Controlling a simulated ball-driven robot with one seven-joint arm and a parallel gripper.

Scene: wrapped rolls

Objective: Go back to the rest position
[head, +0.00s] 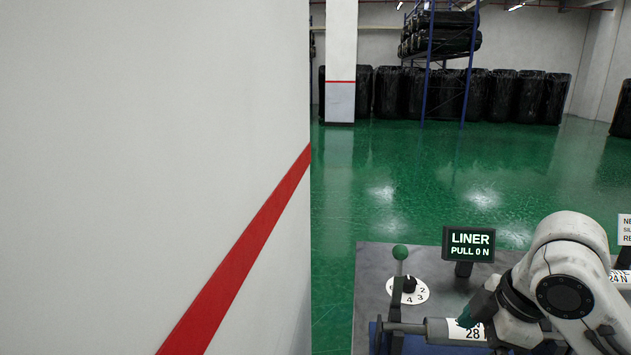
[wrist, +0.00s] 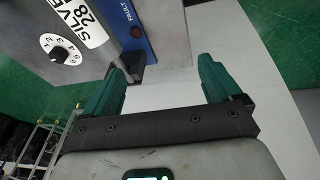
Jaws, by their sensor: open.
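My gripper shows in the wrist view (wrist: 163,66) with its two teal fingers wide apart and nothing between them. In the head view one teal fingertip (head: 466,318) shows at the lower right, overlapping a silver roll (head: 437,331) marked 28 on a horizontal spindle. The rest of the gripper is hidden behind my white arm there. In the wrist view the roll's label (wrist: 84,28) is at the upper left, and the grey spindle end (wrist: 120,62) comes close to the left finger. I cannot tell whether they touch.
The grey bench (head: 375,270) carries a LINER display (head: 468,243) reading PULL 0 N, a numbered dial (head: 408,291) and a green-knobbed lever (head: 400,253). A white wall (head: 130,150) with a red stripe fills the left. Green floor (head: 400,190) lies open behind, before black wrapped rolls (head: 500,95).

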